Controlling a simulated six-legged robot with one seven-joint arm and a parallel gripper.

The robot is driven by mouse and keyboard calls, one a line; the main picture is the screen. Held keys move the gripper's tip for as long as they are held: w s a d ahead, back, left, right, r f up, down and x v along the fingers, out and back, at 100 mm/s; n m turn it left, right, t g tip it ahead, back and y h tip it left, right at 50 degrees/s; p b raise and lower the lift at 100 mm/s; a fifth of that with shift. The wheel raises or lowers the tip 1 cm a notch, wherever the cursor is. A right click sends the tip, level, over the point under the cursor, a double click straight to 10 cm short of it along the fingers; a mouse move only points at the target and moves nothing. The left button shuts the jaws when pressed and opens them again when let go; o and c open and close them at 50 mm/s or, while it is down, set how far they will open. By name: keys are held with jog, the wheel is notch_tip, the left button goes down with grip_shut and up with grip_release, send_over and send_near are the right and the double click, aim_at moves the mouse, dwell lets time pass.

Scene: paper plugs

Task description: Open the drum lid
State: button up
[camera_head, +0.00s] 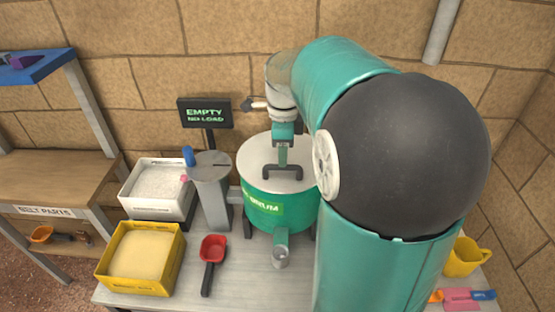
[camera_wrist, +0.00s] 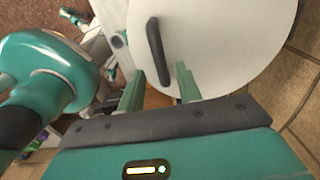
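The teal drum (camera_head: 300,208) stands on the table, closed by a pale round lid (camera_head: 258,154) with a dark bar handle (camera_head: 282,172). My gripper (camera_head: 283,157) is over the lid, just above or behind the handle in the head view. In the wrist view my gripper (camera_wrist: 160,70) is open, its two green fingers apart. The handle (camera_wrist: 156,50) lies just beyond the gap between the fingertips, and the lid (camera_wrist: 215,40) fills the upper right. I cannot tell whether a finger touches the handle. My arm hides the drum's right side in the head view.
A sign (camera_head: 205,113) reads "EMPTY" behind a grey stand (camera_head: 212,190). A white bin (camera_head: 150,207), a yellow bin (camera_head: 140,285) and a red scoop (camera_head: 212,250) are left of the drum. A yellow cup (camera_head: 462,258) is at the right.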

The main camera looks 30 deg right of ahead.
jog(key=shift+f, duration=2.35)
grip_shut()
